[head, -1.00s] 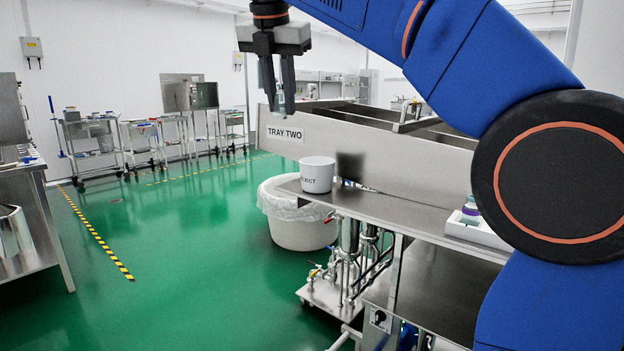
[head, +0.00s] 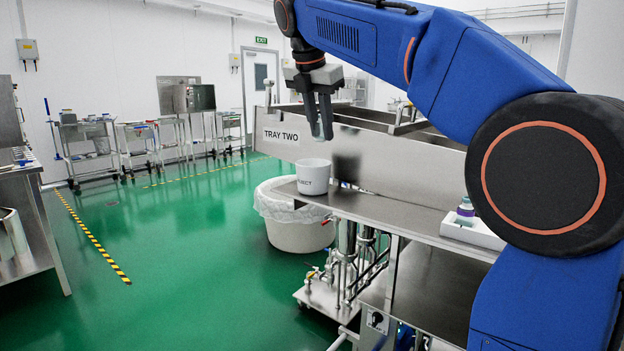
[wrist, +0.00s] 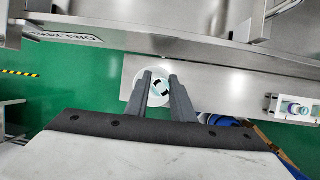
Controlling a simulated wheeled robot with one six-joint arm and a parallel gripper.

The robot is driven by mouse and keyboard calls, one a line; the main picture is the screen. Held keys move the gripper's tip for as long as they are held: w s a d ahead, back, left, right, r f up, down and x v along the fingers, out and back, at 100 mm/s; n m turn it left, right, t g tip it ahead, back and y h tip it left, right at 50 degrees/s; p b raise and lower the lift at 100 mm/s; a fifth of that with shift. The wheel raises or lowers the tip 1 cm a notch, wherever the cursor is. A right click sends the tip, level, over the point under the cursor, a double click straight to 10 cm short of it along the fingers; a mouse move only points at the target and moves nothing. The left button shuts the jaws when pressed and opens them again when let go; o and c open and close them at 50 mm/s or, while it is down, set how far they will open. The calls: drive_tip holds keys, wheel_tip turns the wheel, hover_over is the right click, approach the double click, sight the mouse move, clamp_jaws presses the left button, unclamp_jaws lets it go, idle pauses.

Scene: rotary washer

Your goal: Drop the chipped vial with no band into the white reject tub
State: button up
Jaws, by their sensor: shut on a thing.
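My gripper (head: 321,138) points down and is shut on a small clear vial (head: 317,130), which shows between the fingertips. The vial also shows in the wrist view (wrist: 160,88), between the two dark fingers. Its chip and any band are too small to make out. The white reject tub (head: 313,181) stands upright on the steel ledge, its label partly visible. The vial is above the tub, apart from it. In the wrist view the tub's rim (wrist: 141,77) shows behind the fingers.
A steel trough marked TRAY TWO (head: 300,137) rises behind the tub. A white holder (head: 470,231) with a vial with a purple band (head: 465,207) sits on the ledge at right. A large lined bin (head: 298,234) stands below the ledge.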

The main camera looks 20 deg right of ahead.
drive_tip(key=shift+f, duration=1.05)
drive_tip(key=o, duration=1.1)
